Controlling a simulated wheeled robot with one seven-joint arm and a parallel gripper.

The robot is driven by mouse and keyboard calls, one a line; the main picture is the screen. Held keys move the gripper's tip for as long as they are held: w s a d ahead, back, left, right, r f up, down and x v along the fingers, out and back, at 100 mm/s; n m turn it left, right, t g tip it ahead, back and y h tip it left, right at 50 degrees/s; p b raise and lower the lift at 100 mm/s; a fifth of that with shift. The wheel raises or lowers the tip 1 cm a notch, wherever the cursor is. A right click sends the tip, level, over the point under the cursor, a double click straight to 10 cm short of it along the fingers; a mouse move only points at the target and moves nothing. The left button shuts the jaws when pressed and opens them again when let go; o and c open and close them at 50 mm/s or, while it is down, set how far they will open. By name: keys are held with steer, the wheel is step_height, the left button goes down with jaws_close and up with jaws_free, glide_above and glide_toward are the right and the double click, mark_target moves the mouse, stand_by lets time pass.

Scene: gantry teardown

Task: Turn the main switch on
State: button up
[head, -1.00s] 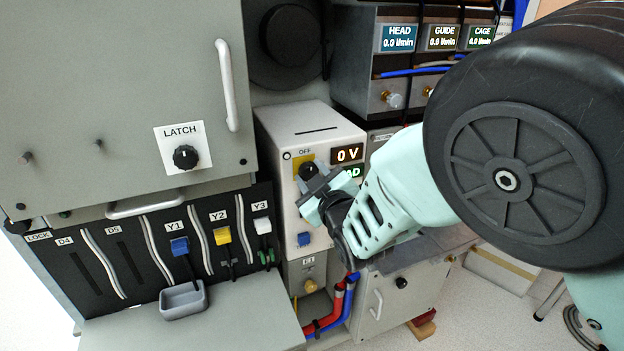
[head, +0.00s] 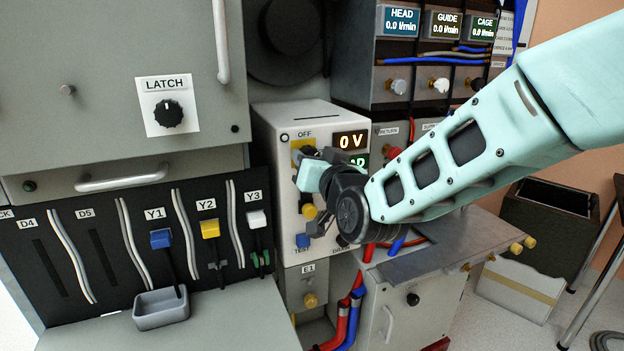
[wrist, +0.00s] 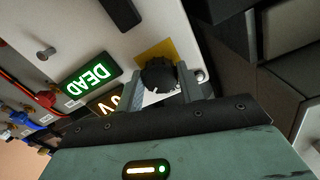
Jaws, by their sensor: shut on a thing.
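The main switch is a dark round knob on a yellow plate (head: 297,146), on the front of a white cabinet (head: 272,150) under an OFF label. The wrist view shows the knob (wrist: 157,74) between the two grey fingers of my gripper (wrist: 161,88), which is shut on it. A small white mark shows on the knob's near edge. In the head view my gripper (head: 312,172) is at the switch and hides most of the knob. The cabinet's displays read 0 V (head: 351,140) and DEAD (wrist: 89,79); the second is partly covered in the head view.
A yellow knob (head: 309,212) and a blue TEST button (head: 303,241) sit low on the cabinet. A LATCH panel (head: 153,121) and lever panel (head: 100,255) stand left. Red hoses (head: 340,325) run below. Flow units (head: 398,55) stand upper right.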

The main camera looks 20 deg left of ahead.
steer(key=shift+m+b, duration=3.45)
steer(key=shift+m, duration=0.05)
steer(key=o, duration=1)
steer(key=b+v, duration=0.1)
steer(key=v, duration=1.6)
steer(key=shift+b, duration=0.4)
